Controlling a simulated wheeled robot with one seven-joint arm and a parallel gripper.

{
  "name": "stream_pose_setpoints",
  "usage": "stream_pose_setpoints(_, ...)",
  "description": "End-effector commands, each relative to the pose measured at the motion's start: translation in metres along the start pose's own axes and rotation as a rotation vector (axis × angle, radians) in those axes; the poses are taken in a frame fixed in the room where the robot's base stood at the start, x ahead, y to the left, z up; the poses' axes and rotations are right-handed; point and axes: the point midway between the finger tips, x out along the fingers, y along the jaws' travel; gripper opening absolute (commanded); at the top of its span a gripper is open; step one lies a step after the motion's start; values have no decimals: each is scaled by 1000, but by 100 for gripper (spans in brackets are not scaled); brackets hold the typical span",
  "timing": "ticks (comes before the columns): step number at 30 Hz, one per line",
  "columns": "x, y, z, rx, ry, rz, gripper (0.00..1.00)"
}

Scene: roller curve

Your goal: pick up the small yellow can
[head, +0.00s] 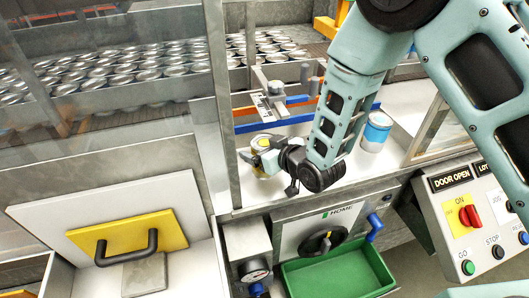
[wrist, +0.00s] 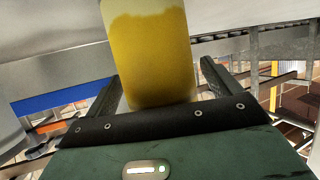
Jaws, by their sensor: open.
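The small yellow can (wrist: 150,60) fills the upper middle of the wrist view, with a paler top part and an uneven yellow edge. My gripper (wrist: 160,72) is open, with one dark finger on each side of the can. Whether either finger touches it cannot be told. In the head view, my gripper (head: 257,160) is low over the white counter behind the upright post. Only a bit of the yellow can (head: 262,143) shows there; the gripper hides the rest.
A blue and white can (head: 376,132) stands on the counter right of my arm. Blue and orange rails (head: 270,122) run behind the gripper. A metal post (head: 221,95) stands close at left. A green tray (head: 335,275) and a control panel (head: 480,220) are in front.

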Motion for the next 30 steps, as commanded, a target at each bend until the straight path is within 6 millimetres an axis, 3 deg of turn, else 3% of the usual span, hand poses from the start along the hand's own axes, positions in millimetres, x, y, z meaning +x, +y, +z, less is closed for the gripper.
stream_pose_setpoints(6, 1, 0, 1, 0, -1, 0, 87)
stream_pose_setpoints(11, 0, 0, 0, 0, 0, 0, 42)
stream_pose_setpoints(12, 0, 0, 0, 0, 0, 0, 38)
stream_pose_setpoints(23, 0, 0, -3, 0, 2, 0, 38)
stream_pose_setpoints(30, -8, 0, -21, 0, 5, 0, 38)
